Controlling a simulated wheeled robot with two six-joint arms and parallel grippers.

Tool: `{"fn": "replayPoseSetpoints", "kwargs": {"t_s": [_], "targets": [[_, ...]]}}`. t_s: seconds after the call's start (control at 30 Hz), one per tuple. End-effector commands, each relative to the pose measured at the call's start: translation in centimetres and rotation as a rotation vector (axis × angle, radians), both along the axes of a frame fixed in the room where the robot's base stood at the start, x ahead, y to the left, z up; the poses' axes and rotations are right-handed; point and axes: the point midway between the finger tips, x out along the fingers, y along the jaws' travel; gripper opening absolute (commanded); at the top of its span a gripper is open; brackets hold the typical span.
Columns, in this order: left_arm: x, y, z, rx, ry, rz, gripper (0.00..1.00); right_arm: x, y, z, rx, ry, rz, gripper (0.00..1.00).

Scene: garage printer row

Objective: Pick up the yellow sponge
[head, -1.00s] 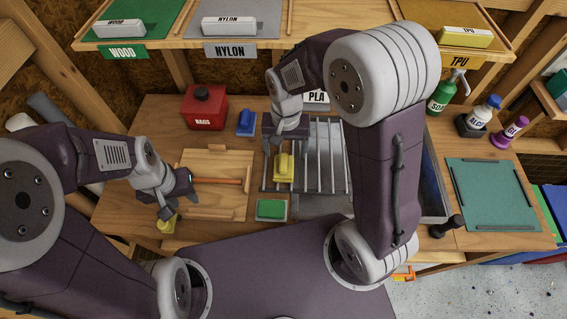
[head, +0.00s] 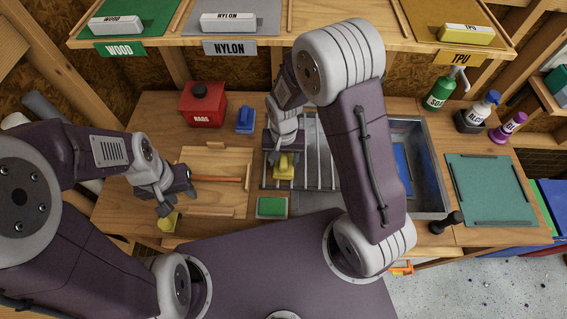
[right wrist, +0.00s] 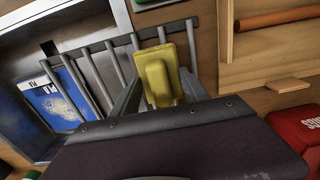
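The yellow sponge (head: 284,171) lies on the metal bar rack in the head view, partly hidden by my right gripper (head: 284,150) just above it. It is a block with a raised top part. In the right wrist view the sponge (right wrist: 158,78) shows between the two fingers of my right gripper (right wrist: 161,88). The fingers are apart, one on each side, and I see no clear grip on it. My left gripper (head: 172,206) hangs at the left of the bench, close to a small yellow item (head: 168,222). Its finger opening is too small to tell.
The bar rack (head: 328,165) stands beside a metal basin (head: 432,190). A wooden board (head: 215,165) lies left. Bottles stand at the back right.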

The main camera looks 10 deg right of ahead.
Motion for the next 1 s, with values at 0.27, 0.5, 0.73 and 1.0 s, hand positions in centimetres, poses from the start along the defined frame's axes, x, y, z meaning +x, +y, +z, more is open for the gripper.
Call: {"fn": "replayPoseSetpoints", "kwargs": {"t_s": [0.27,0.5,0.73,1.0], "targets": [[0.0,0.0,0.0,0.0,0.0,0.0,0.36,0.0,0.0,0.0,0.0,0.0,0.0,0.13],[0.0,0.0,-0.1,0.0,0.0,0.0,0.36,0.1,0.0,1.3,0.001,-0.003,0.0,0.13],[0.0,0.0,-0.4,0.0,0.0,0.0,0.36,-0.3,-1.4,4.9,0.001,-0.004,-0.006,0.13],[0.0,0.0,-0.9,0.0,0.0,0.0,0.36,-2.2,-7.5,8.7,0.001,-0.005,-0.008,0.13]]}}
